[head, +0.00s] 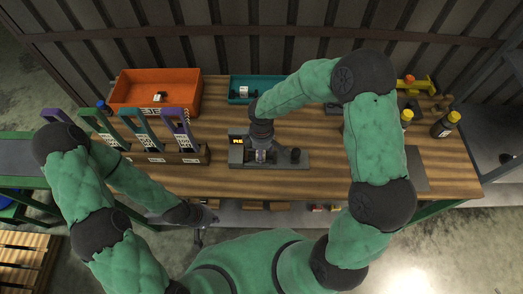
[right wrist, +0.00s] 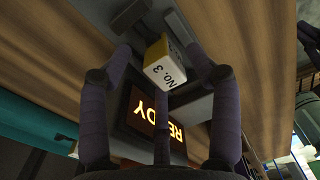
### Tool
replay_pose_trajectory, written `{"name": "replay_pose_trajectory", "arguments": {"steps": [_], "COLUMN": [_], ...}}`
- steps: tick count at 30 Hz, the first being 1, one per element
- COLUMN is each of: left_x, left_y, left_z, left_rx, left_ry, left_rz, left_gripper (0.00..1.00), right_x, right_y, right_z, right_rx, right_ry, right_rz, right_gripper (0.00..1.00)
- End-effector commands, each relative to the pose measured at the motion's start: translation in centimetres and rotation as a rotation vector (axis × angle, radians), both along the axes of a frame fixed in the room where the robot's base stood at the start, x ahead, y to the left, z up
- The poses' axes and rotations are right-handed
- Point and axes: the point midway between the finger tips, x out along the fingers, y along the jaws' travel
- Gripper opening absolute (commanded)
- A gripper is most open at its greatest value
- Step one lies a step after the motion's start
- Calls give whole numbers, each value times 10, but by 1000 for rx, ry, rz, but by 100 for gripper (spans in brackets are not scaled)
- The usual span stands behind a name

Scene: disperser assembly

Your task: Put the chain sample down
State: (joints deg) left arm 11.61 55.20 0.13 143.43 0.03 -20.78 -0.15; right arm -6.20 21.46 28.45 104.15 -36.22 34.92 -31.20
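A small white and yellow block marked "No. 3" (right wrist: 166,66), which appears to be the chain sample, is between the dark fingers of my right gripper (right wrist: 160,55) in the right wrist view. A gap seems to show on its left side; whether the fingers press on it is not clear. In the head view my right gripper (head: 262,156) points down over the grey device (head: 287,165) with a lit display (head: 238,141). The display reads "READY" in the right wrist view (right wrist: 154,125). My left gripper (head: 204,216) is low, at the table's front edge, away from the block.
A rack (head: 160,159) with several coloured-handled tools stands left of the device. An orange bin (head: 155,91) and a teal tray (head: 243,90) are at the back. Bottles (head: 446,124) and a yellow tool (head: 418,86) are at the right. Bare wood (head: 225,118) lies behind the device.

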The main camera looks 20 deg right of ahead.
Motion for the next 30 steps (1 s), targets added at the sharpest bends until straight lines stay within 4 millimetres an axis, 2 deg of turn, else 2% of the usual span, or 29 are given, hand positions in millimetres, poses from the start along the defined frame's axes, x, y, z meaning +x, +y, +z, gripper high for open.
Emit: {"name": "replay_pose_trajectory", "arguments": {"steps": [1, 6, 12, 15, 21, 30], "left_x": [0, 0, 0, 0, 0, 0], "left_y": [0, 0, 0, 0, 0, 0], "left_z": [5, 12, 19, 20, 22, 21], "left_rx": [0, 0, 0, 0, 0, 0], "left_ry": [0, 0, 0, 0, 0, 0], "left_rz": [0, 0, 0, 0, 0, 0], "left_gripper": [0, 0, 0, 0, 0, 0], "right_x": [3, 4, 5, 5, 6, 6], "right_y": [0, 0, -1, 0, -1, -1], "right_z": [15, 53, 88, 99, 110, 110], "right_rx": [1, 1, 2, 2, 3, 2], "right_ry": [-8, -11, -12, -12, -13, -12], "right_rz": [-1, -2, -3, -2, -4, -3], "right_gripper": [61, 61, 61, 61, 61, 61]}}
